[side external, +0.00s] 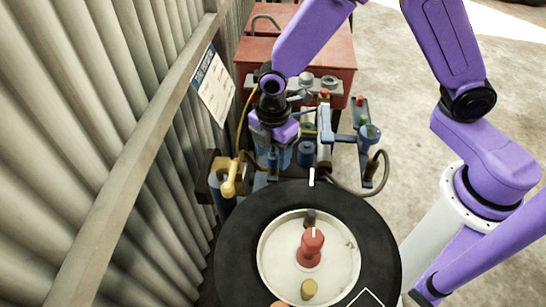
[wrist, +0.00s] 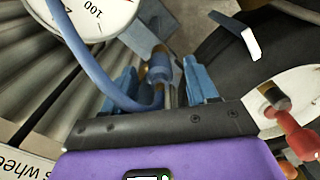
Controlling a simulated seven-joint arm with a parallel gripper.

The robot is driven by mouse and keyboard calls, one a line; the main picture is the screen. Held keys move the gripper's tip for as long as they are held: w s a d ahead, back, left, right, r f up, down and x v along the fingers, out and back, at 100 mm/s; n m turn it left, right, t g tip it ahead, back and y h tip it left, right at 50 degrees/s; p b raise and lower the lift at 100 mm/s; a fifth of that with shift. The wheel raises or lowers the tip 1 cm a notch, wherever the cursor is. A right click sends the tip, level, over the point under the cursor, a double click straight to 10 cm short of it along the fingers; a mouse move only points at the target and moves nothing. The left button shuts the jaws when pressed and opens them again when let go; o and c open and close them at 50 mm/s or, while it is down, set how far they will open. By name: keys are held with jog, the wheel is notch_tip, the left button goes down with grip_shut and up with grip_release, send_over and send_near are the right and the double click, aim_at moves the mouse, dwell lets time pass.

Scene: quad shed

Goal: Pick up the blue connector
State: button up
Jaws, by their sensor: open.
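In the wrist view, a blue connector (wrist: 160,72) with a brass end stands between the two blue fingers of my gripper (wrist: 161,82). A blue hose (wrist: 90,62) curves down to its lower end. A finger stands on each side, and gaps show, so the jaws are open around it rather than closed. In the side external view, my gripper (side external: 274,158) points down beside the corrugated wall, among the blue fittings. I cannot pick out the connector there, as the gripper and fittings hide it.
A black tyre (side external: 235,245) with a pale hub (side external: 280,262) fills the front; a red knob (side external: 309,247) rises from it. A yellow-and-blue fitting (side external: 229,180) stands left. A red box (side external: 330,58) is behind. A dial gauge (wrist: 100,15) sits near the hose. Open floor (side external: 410,120) lies right.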

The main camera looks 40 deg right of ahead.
jog(key=shift+f, duration=0.1)
grip_shut()
jog(key=shift+r, duration=0.2)
